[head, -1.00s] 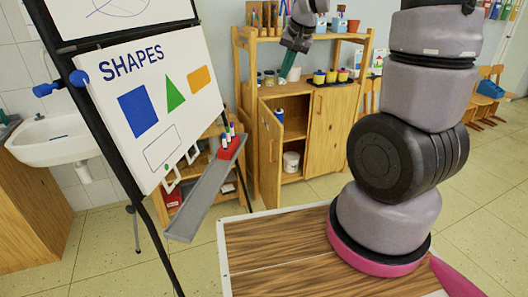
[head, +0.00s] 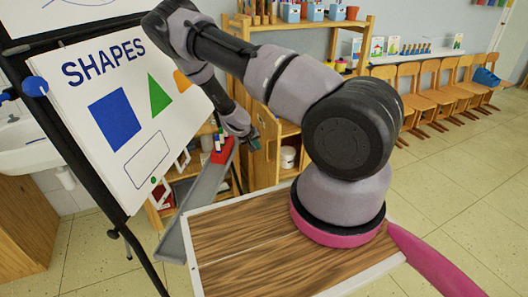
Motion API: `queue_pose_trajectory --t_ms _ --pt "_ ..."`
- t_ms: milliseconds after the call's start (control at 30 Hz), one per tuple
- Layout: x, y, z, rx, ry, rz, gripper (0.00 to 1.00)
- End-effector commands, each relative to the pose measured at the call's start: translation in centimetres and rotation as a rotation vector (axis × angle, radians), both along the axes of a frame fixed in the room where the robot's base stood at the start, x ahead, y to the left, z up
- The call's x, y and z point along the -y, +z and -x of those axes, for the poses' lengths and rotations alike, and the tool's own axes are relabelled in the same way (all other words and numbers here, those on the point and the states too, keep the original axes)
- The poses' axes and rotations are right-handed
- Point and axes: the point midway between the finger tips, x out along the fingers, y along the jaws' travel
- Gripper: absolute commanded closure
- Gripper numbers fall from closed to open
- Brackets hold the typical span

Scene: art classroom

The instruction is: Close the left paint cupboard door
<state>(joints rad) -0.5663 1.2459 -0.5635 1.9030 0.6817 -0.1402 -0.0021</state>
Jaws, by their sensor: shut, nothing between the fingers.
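The wooden paint cupboard (head: 358,52) stands against the back wall, largely hidden behind my arm. Its left door (head: 266,164) stands open, swung out toward me, and a white tub (head: 288,157) shows inside the cupboard beyond its edge. My gripper (head: 254,143) is shut and empty. It points down at the upper part of the left door, overlapping it in the picture; I cannot tell whether they touch. The right door is hidden by my arm.
Several wooden chairs (head: 432,95) line the back right. The floor (head: 455,165) at right is clear.

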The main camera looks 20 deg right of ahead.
Motion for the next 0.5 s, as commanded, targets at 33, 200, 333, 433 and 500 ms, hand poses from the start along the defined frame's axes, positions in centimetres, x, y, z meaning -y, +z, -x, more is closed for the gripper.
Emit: queue_pose_trajectory --t_ms 33,200,333,433,500 --pt "0.3 -0.7 0.1 -0.003 0.01 0.018 1.0" --pt "0.9 -1.7 -0.1 -0.002 0.021 0.036 1.0" --pt "1.8 -3.1 -0.6 -0.002 0.019 0.035 1.0" --pt "2.9 -4.7 -1.3 -0.003 0.017 0.035 1.0" --pt "3.6 -6.0 -1.8 -0.002 0.017 0.034 1.0"
